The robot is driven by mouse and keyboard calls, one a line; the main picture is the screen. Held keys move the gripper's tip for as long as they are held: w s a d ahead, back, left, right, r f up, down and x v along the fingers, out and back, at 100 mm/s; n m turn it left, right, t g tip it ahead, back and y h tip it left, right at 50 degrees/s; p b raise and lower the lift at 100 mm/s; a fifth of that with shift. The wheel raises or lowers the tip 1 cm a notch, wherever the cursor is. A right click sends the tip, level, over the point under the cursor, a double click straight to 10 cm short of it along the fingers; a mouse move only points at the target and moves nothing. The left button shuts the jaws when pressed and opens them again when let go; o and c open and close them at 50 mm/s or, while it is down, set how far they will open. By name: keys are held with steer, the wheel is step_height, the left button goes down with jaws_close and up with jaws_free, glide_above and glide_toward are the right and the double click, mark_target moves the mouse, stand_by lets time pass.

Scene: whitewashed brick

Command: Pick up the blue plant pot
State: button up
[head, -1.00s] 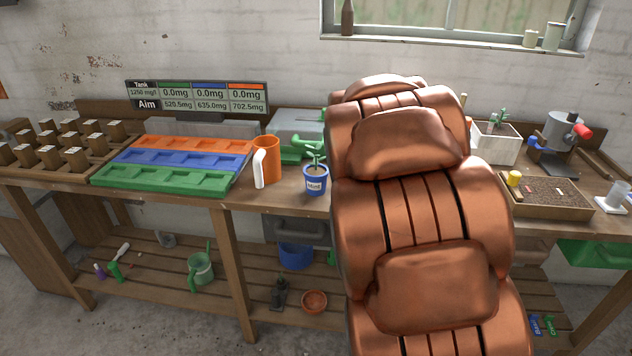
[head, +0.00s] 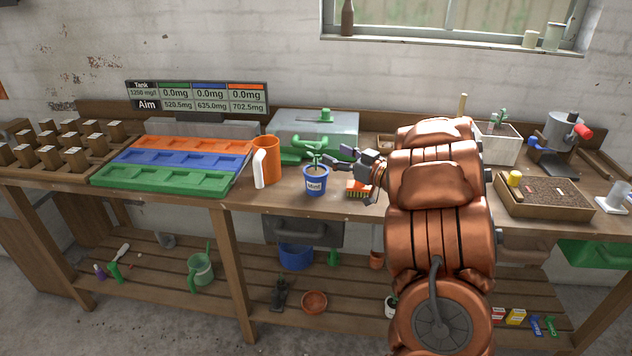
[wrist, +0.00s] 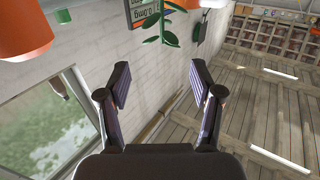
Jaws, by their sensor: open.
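The blue plant pot (head: 316,183) stands upright on the workbench in the head view, with a white label and a green seedling (head: 315,158) in it. My gripper (head: 343,156) is open and empty, just right of the seedling and at about leaf height, above the pot's rim. I cannot tell from the head view whether a finger touches a leaf. In the wrist view my open fingers (wrist: 160,82) have nothing between them. Green leaves (wrist: 160,25) show beyond them near the top edge; the blue pot itself is not visible there.
A coloured tray set (head: 165,178) lies farther left. An orange-and-green brush-like item (head: 360,188) lies right of the pot. A grey metal box (head: 318,128) stands behind.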

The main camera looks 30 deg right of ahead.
mark_target(321, 150)
steer(key=p+x, duration=0.1)
steer(key=x, duration=0.2)
steer(key=p+x, duration=0.1)
steer(key=x, duration=0.3)
steer(key=shift+a, duration=0.25)
steer(key=shift+w+f, duration=0.15)
steer(key=shift+w, duration=0.1)
jaws_close()
stand_by(0.5)
